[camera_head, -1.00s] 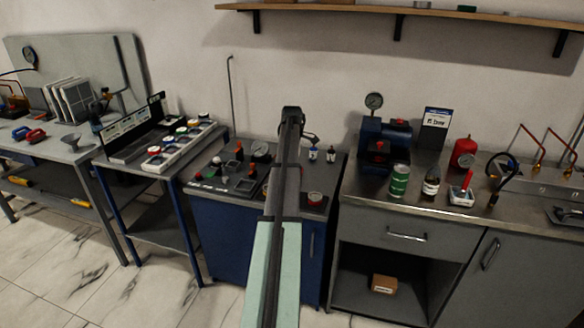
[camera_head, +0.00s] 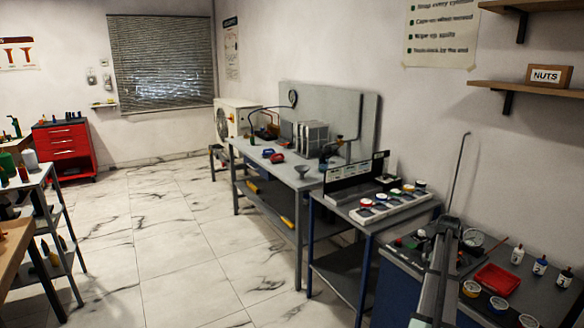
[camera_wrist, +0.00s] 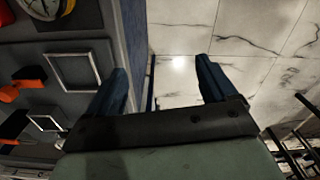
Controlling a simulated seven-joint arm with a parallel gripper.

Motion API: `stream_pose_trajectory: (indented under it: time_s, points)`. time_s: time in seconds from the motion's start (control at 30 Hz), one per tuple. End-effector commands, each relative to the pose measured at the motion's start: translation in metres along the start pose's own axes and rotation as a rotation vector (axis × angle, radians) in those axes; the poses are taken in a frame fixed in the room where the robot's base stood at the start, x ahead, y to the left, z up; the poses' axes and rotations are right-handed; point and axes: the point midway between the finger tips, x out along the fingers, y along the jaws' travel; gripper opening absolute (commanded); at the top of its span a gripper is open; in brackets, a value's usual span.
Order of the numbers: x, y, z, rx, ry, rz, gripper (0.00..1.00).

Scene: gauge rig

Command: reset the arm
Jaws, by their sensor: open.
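My gripper (camera_wrist: 161,75) shows in the wrist view with its two dark blue fingers spread apart and nothing between them. Marble floor (camera_wrist: 185,35) lies beyond the fingers, with the side of a dark cabinet top (camera_wrist: 90,28) to their left. In the head view my arm reaches up from the bottom right over the blue cabinet's top (camera_head: 405,258). I cannot make out the fingers there.
On the cabinet top are a red tray (camera_head: 497,280), a round gauge (camera_head: 472,238) and small bottles (camera_head: 540,267). A bench with cups (camera_head: 385,208) and a longer grey bench (camera_head: 265,165) stand left. Open floor (camera_head: 205,235) lies between these and a red drawer chest (camera_head: 64,148).

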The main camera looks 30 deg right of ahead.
Motion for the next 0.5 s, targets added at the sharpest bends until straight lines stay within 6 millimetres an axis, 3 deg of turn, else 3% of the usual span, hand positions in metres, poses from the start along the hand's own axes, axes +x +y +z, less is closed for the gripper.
stream_pose_trajectory:
  time_s: [0.03, 0.2, 0.5]
  points:
    - [0.009, -0.021, -0.022, -0.002, -0.001, -0.002, 0.85]
    - [0.036, -0.075, -0.084, 0.015, 0.0, -0.001, 0.85]
    - [0.079, -0.183, -0.172, 0.046, 0.0, -0.001, 0.85]
